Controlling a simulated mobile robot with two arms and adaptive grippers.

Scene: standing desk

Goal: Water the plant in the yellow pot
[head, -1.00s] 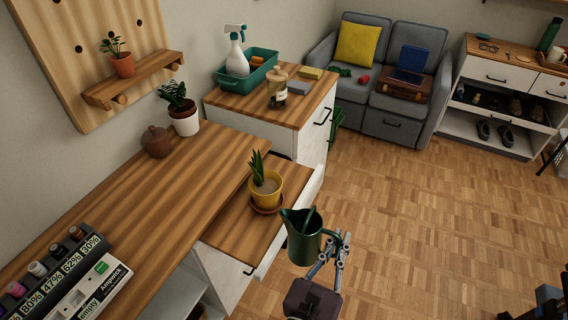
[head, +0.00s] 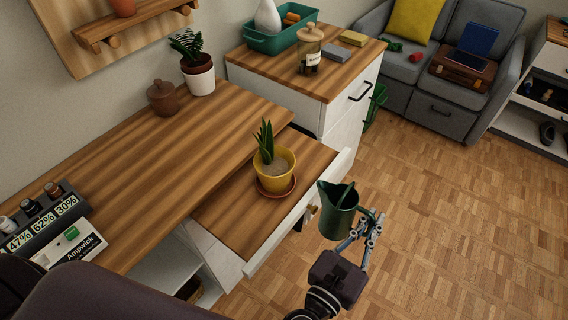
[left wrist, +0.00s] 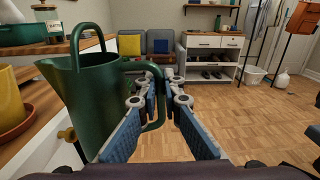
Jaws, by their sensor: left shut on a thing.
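The yellow pot (head: 275,173) holds a spiky green plant (head: 265,141) and stands on a terracotta saucer (head: 276,191) on the pulled-out wooden shelf. My left gripper (head: 370,228) is shut on the handle of a dark green watering can (head: 338,213). The can is held about upright off the shelf's right edge, right of the pot and apart from it, its spout side facing the pot. In the left wrist view the can (left wrist: 88,95) fills the left, and the gripper fingers (left wrist: 160,105) close around its handle. The yellow pot (left wrist: 8,98) shows at the left edge. My right gripper is out of view.
The pull-out shelf (head: 235,220) has bare wood in front of the pot. A potted plant (head: 198,75) and a brown lidded pot (head: 162,98) stand on the desk behind. A cabinet with a glass jar (head: 309,50) is beyond. The floor at right is clear.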

